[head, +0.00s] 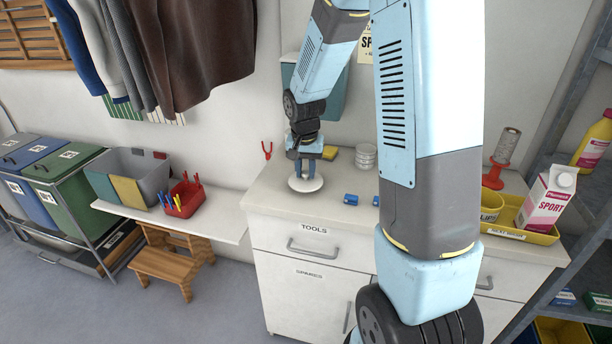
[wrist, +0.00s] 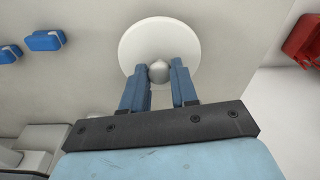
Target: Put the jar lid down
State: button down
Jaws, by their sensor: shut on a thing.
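The jar lid (head: 305,184) is a white disc with a round knob. It is low over the white cabinet top (head: 268,198), near the front left part; I cannot tell whether it touches the surface. My gripper (head: 304,168) points down above it. In the wrist view my gripper (wrist: 158,75) has its two blue fingers on either side of the grey knob of the lid (wrist: 140,40), shut on it. The fingers hide a small part of the lid's near edge.
A yellow sponge (head: 330,152) and stacked white dishes (head: 366,155) stand behind. A yellow tray (head: 537,236) with a carton (head: 546,203) is far right. A red caddy (head: 184,197) stands on the lower shelf at left.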

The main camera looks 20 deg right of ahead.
aim_at(305, 183)
jog(key=shift+f, duration=1.05)
jog(key=shift+f, duration=0.1)
jog(key=c, duration=0.9)
grip_release()
jog(key=shift+o, duration=0.2)
notch_tip(305, 183, up, 11)
jog(key=s, duration=0.1)
jog(key=s+r+n+t, duration=0.2)
jog(key=s+r, duration=0.5)
jog(key=s, duration=0.5)
jog(key=s+r+n+t, duration=0.2)
jog(key=s+r, duration=0.4)
jog(key=s, duration=0.7)
jog(key=shift+r+n+y, duration=0.3)
jog(key=shift+r+n, duration=0.1)
jog(key=shift+n, duration=0.2)
